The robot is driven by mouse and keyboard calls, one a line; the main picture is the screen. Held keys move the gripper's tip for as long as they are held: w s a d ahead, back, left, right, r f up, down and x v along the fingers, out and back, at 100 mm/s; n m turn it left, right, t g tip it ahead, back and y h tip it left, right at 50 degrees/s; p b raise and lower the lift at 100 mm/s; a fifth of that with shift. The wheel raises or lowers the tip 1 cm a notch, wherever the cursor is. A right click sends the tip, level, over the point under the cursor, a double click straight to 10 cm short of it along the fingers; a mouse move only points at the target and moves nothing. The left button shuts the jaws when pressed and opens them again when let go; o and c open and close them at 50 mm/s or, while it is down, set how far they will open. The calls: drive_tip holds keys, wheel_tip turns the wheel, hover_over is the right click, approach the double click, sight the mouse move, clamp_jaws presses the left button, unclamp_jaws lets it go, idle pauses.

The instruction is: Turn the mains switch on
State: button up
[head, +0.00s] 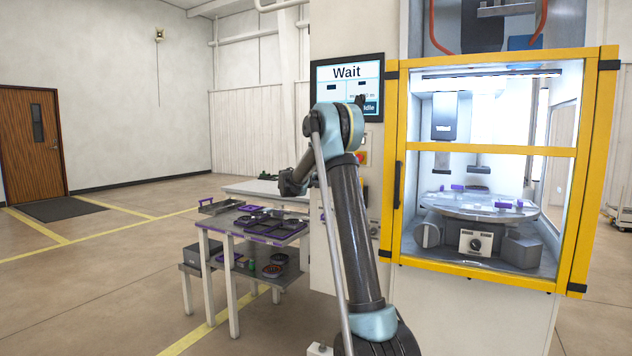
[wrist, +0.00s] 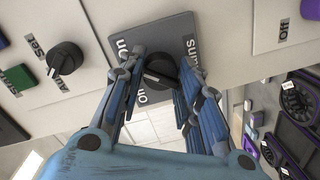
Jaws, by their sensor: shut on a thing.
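The mains switch is a black rotary knob (wrist: 160,70) on a grey plate (wrist: 176,28) in the wrist view. In the head view my arm hides the switch and my gripper.
A second black knob (wrist: 65,58) and a green button (wrist: 18,78) sit left of the switch. The display (head: 346,72) reads "Wait". A yellow-framed enclosure (head: 490,149) stands right of my arm; a table with purple-edged trays (head: 270,222) stands left.

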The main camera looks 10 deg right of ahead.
drive_tip(key=shift+f, duration=0.15)
drive_tip(key=shift+c, duration=0.2)
drive_tip(key=o, duration=1.1)
drive_tip(key=v, duration=1.1)
drive_tip(key=shift+s+a, duration=0.25)
drive_tip(key=shift+s, duration=0.05)
